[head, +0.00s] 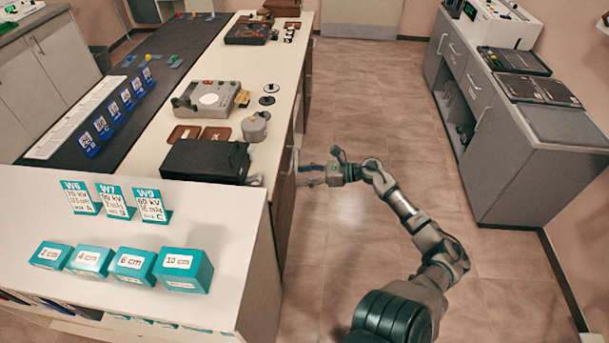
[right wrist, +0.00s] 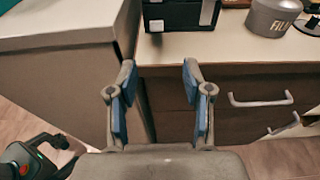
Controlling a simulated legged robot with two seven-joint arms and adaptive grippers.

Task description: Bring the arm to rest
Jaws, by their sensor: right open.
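My right arm (head: 430,240) comes in from the bottom right of the head view and reaches left over the floor. It is bent at the elbow. Its gripper (head: 304,172) is open and empty beside the drawer front of the long counter (head: 286,140). In the right wrist view the two blue-padded fingers of the right gripper (right wrist: 160,72) stand apart with nothing between them. Past them are the counter edge and the drawers (right wrist: 240,100). My left gripper is not seen.
A black case (head: 205,160) and a grey canister (head: 254,128) stand near the counter edge. A white-topped shelf (head: 225,230) with teal blocks (head: 183,268) and cards is at lower left. A grey cabinet (head: 530,150) stands at right. The floor (head: 375,110) between is clear.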

